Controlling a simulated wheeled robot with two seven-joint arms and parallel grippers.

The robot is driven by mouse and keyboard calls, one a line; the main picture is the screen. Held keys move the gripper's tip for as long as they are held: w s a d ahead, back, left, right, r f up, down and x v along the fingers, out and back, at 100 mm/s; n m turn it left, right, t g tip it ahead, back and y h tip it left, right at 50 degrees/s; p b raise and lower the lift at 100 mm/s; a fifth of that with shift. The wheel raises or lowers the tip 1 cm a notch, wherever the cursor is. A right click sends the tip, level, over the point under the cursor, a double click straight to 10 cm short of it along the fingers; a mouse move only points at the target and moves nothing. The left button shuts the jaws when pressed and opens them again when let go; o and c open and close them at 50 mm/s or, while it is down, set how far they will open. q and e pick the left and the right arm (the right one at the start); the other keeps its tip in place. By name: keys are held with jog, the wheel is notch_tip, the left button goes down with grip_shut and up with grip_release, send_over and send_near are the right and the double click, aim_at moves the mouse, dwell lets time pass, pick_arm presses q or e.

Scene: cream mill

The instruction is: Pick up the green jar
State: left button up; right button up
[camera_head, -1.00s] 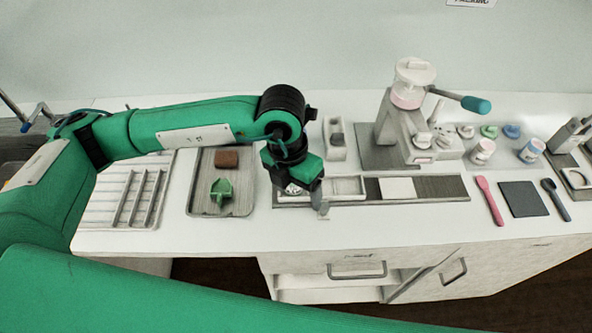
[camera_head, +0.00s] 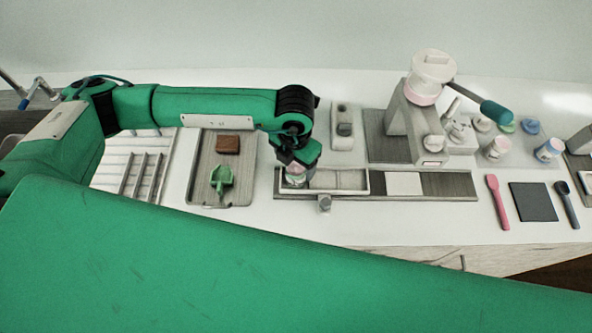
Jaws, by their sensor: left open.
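My left gripper (camera_head: 297,171) points down over the left end of a white open tray (camera_head: 345,191) on the counter. It is open. A small pale jar with a greenish tint (camera_head: 295,181) is in that end of the tray, right below and partly between the fingers. It looks like the green jar, but the gripper hides most of it, and I cannot tell whether the fingers touch it. My right gripper is out of the picture.
A grey tray (camera_head: 205,195) with a brown block (camera_head: 228,144) and a green scoop (camera_head: 222,178) is left of the gripper. A white machine (camera_head: 425,100) stands behind right. My green arm link covers the front.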

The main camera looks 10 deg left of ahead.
aim_at(296, 172)
pick_arm(q)
jog(key=shift+f+p, duration=0.9)
jog(key=shift+p, duration=0.2)
notch_tip(296, 172, down, 3)
jog(key=shift+w+d+p, duration=0.1)
jog(key=shift+p, duration=0.6)
jog(key=shift+f, duration=0.25)
jog(key=c, duration=1)
jog(key=shift+c, duration=0.6)
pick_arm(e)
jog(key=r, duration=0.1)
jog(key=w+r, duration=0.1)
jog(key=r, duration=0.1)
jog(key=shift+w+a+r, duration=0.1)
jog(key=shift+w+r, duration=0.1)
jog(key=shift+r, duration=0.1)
pick_arm(q)
jog(key=shift+r, duration=0.1)
